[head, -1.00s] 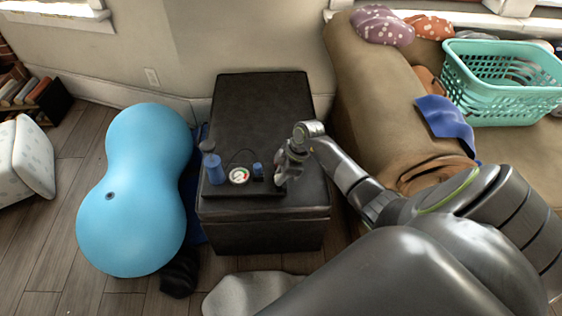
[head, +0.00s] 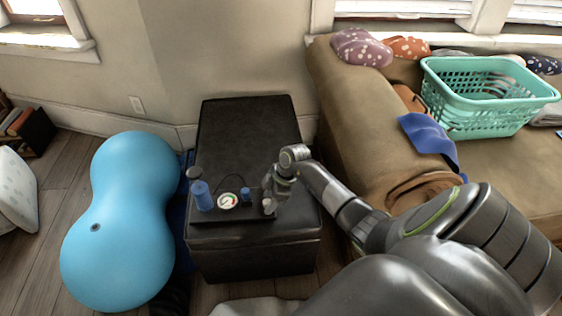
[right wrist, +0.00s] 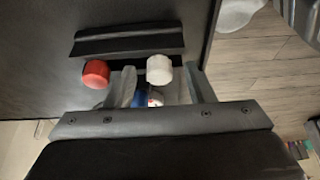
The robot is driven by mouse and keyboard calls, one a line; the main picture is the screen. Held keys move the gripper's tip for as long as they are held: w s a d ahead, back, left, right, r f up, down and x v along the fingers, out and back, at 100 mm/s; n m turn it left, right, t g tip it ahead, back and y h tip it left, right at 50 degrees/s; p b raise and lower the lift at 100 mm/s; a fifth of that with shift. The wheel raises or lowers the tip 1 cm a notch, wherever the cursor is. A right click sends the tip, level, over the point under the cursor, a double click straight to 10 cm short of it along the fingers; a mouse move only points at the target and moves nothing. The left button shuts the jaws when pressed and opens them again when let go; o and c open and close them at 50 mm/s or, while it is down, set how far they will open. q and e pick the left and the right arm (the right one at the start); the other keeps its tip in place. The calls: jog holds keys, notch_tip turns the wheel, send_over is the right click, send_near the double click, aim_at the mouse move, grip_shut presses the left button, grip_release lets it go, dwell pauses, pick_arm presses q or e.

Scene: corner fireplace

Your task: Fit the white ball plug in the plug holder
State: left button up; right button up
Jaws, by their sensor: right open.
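In the right wrist view a white round plug head (right wrist: 159,69) lies between the spread fingers of my right gripper (right wrist: 163,84), with a gap on the finger sides. A red knob (right wrist: 96,73) is just left of the fingers. A black grooved bar (right wrist: 128,42) lies beyond them; I cannot tell whether it is the plug holder. In the head view my right gripper (head: 271,192) is low over the front right of the black ottoman (head: 245,125), pointing down, with a small pale thing (head: 268,206) at its tips. My left gripper is out of view.
A blue cylinder (head: 202,196), a round gauge (head: 228,200) and a small blue part (head: 246,194) stand left of my gripper on a dark board. A blue peanut ball (head: 120,225) is left of the ottoman. A sofa (head: 350,110) with a teal basket (head: 485,98) is at right.

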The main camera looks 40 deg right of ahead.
pick_arm(q)
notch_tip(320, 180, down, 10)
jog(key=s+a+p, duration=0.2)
jog(key=p, duration=0.2)
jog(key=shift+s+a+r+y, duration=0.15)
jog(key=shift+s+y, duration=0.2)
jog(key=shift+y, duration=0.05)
pick_arm(e)
jog(key=v, duration=1.7)
jog(key=shift+d, duration=0.2)
jog(key=shift+a, duration=0.1)
